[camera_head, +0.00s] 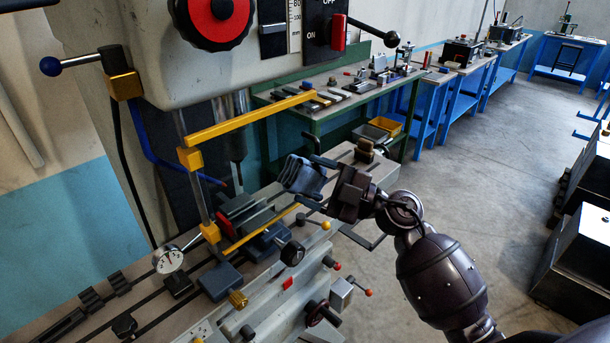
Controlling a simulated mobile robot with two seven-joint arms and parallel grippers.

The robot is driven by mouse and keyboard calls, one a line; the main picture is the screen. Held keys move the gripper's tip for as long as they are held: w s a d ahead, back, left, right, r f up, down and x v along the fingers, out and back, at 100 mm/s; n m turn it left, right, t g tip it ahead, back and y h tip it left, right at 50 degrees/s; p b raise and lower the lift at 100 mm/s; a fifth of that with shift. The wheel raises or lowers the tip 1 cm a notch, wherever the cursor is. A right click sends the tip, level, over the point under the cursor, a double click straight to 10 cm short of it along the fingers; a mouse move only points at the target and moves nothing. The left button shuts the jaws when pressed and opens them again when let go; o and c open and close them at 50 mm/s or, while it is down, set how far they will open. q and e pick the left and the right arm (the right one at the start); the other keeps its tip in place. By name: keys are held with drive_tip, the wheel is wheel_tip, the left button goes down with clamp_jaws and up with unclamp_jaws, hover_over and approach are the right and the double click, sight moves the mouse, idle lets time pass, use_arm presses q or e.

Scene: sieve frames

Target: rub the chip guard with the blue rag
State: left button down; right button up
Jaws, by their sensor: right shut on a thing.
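The chip guard (250,117) is a yellow frame on the milling machine. It has an upper bar, a lower bar and yellow clamps on a vertical rod at its left. I cannot tell clearly whether a transparent pane fills it. The blue rag (302,177) is a dark blue folded cloth. My right gripper (315,182) is shut on the rag and holds it in the air by the open right end of the guard. I cannot tell whether the rag touches the guard. My left gripper is not in view.
The machine head (290,60) hangs above the guard. A red and dark vise (240,215) sits on the machine table behind the guard's lower part. A dial gauge (168,260) stands at the left. A green workbench (340,100) with tools is behind.

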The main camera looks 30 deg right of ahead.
drive_tip(key=shift+s+d, duration=0.2)
drive_tip(key=shift+s, duration=0.45)
drive_tip(key=shift+s+d, duration=0.25)
drive_tip(key=shift+s, duration=0.5)
drive_tip(key=shift+s+d, duration=0.25)
drive_tip(key=shift+s, duration=0.45)
